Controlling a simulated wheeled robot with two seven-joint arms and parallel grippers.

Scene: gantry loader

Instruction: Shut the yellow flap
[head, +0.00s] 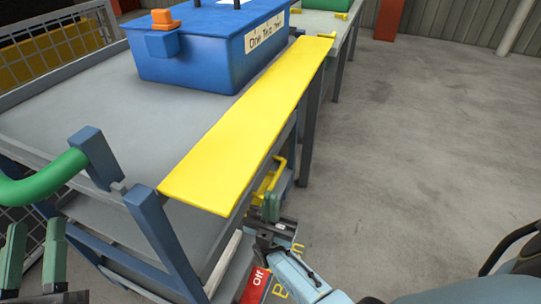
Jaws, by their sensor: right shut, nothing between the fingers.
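The yellow flap (255,118) is a long flat panel along the right side of the grey table, running from near the blue box to the front corner. It looks roughly level; its hinge cannot be made out. My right gripper (272,207) is shut and empty, below and just right of the flap's near end. It is close to a yellow handle-like bracket (268,180) under the flap; whether they touch cannot be told. My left gripper (36,230) is at the lower left with its two green fingers apart, away from the flap.
A blue box (200,55) with an orange part on top stands on the grey table (85,85). A green curved bar (45,182) and blue posts (160,235) are at the near left corner. A red "Off" label (256,285) shows low down.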

